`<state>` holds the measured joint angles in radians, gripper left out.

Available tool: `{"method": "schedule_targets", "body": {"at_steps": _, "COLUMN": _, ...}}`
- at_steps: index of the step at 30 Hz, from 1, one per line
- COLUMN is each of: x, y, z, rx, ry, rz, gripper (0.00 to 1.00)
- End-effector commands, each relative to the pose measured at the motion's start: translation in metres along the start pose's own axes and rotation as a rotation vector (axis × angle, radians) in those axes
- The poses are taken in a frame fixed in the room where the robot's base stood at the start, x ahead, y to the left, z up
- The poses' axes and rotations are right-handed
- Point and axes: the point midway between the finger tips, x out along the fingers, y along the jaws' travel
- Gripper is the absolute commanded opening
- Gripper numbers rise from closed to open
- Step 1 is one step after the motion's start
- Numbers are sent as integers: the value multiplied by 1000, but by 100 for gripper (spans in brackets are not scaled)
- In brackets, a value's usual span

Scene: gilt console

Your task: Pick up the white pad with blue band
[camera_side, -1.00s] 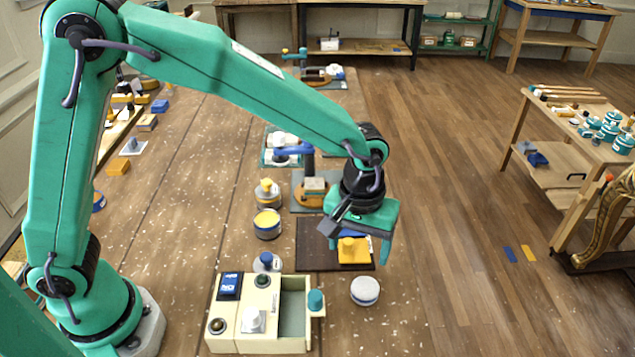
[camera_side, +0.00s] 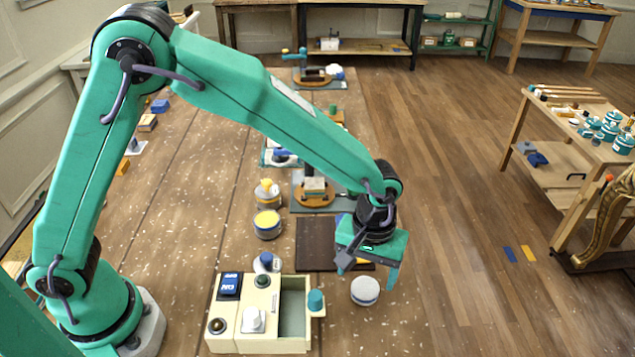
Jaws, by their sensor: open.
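The white pad with blue band (camera_side: 365,291) is a short round piece lying on the wooden table, right of the cream box. My gripper (camera_side: 370,272) is open and empty. It hangs above and just behind the pad, with one finger near the pad's upper right side in the picture. I cannot tell the exact height of the fingers over the table. The gripper hides most of the yellow piece on the dark mat.
The cream box (camera_side: 240,340) with an open tray and a teal knob (camera_side: 315,300) stands left of the pad. A dark mat (camera_side: 313,240) lies behind. A yellow-topped round pad (camera_side: 267,224) and a blue-knobbed piece (camera_side: 266,262) stand further left. The table in front of the pad is clear.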

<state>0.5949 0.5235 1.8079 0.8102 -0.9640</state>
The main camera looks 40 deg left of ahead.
Motion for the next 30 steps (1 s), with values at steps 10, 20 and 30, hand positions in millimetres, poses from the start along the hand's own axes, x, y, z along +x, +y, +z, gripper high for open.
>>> {"method": "schedule_targets", "body": {"at_steps": 10, "x": 26, "y": 1, "z": -2, "rx": 0, "ry": -2, "rz": -3, "gripper": 73}}
{"method": "schedule_targets", "body": {"at_steps": 20, "x": 52, "y": 2, "z": -2, "rx": 0, "ry": -1, "rz": -1, "gripper": 73}}
{"method": "schedule_targets", "body": {"at_steps": 30, "x": 52, "y": 2, "z": -2, "rx": 0, "ry": 0, "rz": 0, "gripper": 73}}
